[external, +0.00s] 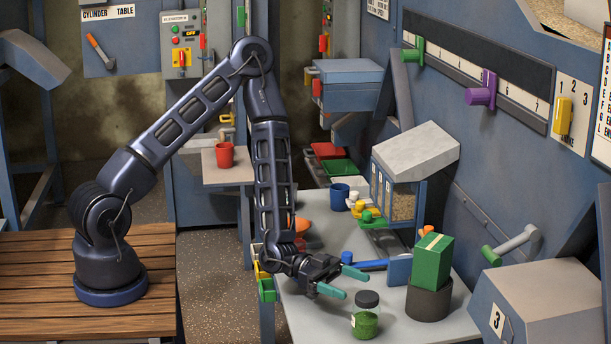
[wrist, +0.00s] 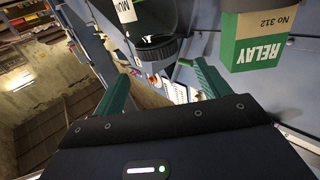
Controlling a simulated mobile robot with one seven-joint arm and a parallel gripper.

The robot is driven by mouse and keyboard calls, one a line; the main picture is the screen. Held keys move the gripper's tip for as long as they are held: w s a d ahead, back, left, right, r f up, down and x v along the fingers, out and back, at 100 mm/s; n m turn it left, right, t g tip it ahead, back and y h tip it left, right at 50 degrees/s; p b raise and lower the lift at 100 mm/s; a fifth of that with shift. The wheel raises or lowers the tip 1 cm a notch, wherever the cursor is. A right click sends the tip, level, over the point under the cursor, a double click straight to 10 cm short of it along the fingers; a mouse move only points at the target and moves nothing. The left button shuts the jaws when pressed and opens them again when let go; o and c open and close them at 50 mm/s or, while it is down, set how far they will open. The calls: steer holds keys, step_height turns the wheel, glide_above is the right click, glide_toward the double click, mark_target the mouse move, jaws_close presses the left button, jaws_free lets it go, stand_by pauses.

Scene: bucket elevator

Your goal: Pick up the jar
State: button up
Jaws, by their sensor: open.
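The jar (external: 366,320) is clear, with green contents and a black lid, and stands upright on the near part of the grey table. In the wrist view the jar (wrist: 150,18) is at the top middle, partly cut off by the frame, with its dark lid lower in the picture and part of a white label showing. My gripper (external: 343,282) has teal fingers spread apart with nothing between them. It is above and just behind-left of the jar, apart from it. In the wrist view the gripper (wrist: 160,84) has its fingers on either side below the lid.
A green box (external: 432,262) stands on a dark round block (external: 428,302) right of the jar; the box (wrist: 255,52) shows "RELAY" in the wrist view. A blue-handled tool (external: 375,264) lies behind the gripper. A grey panel (external: 535,303) marked 3 stands at right.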

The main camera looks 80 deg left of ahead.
mark_target(376, 301)
step_height(376, 301, down, 2)
steer(key=shift+f, duration=0.15)
steer(key=shift+w+d, duration=0.45)
steer(key=shift+d, duration=0.05)
steer(key=shift+x, duration=3.1)
steer(key=c, duration=1.2)
steer(key=shift+r, duration=0.25)
steer(key=shift+c, duration=0.2)
